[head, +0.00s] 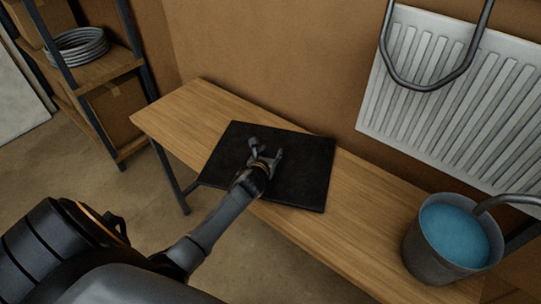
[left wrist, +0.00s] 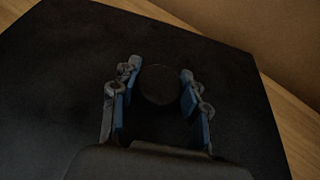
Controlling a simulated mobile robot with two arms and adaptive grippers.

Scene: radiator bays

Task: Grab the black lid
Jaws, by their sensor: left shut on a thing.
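The black lid (head: 304,160) is a flat, dark, square plate over the wooden bench, its front edge reaching past the bench's front edge. I cannot tell whether it rests flat on the bench or is slightly raised. My left gripper (head: 264,152) is over the middle of the lid. In the left wrist view, a round black knob (left wrist: 158,85) stands up from the lid (left wrist: 60,80). The left fingers (left wrist: 158,76) are on either side of this knob and shut on it. My right gripper is not in view.
The wooden bench (head: 370,210) runs along the wall under a white radiator (head: 440,90). A grey bucket of blue liquid (head: 420,255) stands at its right end, with a grey pipe (head: 510,200) beside it. A shelf with boxes and a coiled hose (head: 78,48) stands at left.

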